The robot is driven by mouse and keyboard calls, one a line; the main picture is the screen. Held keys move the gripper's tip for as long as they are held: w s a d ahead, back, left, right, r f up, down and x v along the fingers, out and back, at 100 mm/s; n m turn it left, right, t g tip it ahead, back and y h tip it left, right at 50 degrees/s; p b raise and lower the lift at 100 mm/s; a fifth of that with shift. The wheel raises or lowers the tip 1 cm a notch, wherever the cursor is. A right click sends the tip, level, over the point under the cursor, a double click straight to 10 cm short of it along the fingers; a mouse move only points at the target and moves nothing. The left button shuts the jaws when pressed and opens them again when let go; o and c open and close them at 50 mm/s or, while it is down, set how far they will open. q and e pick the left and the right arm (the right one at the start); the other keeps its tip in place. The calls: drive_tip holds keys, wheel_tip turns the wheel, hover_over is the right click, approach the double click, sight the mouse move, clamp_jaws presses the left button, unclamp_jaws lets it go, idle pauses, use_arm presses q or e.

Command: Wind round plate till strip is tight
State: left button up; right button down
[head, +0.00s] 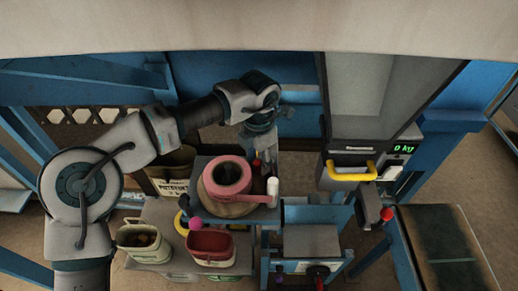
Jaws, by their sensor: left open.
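A pink roll (229,176) with a dark core lies on a tan round plate (210,205) on a small grey stand. A pink strip (255,199) runs from the front of the roll to the right, to a white upright post (272,187). From this view I cannot tell how taut the strip is. My left gripper (260,160) hangs down just behind and right of the roll, open, with nothing visible between its fingers. Small red and dark parts near the fingertips are partly hidden. My right gripper is not in view.
A red bin (210,247) and a pale green bin (143,242) stand in front on a grey shelf. A machine with a yellow handle (351,170) and a lever with a red knob (387,214) stands at right.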

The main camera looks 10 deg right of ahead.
use_arm(q)
wheel_tip(320, 180, up, 11)
drive_tip(key=shift+w+d+r, duration=0.15)
drive_tip(key=shift+d, duration=0.05)
drive_tip(key=shift+a, duration=0.15)
idle(0.3)
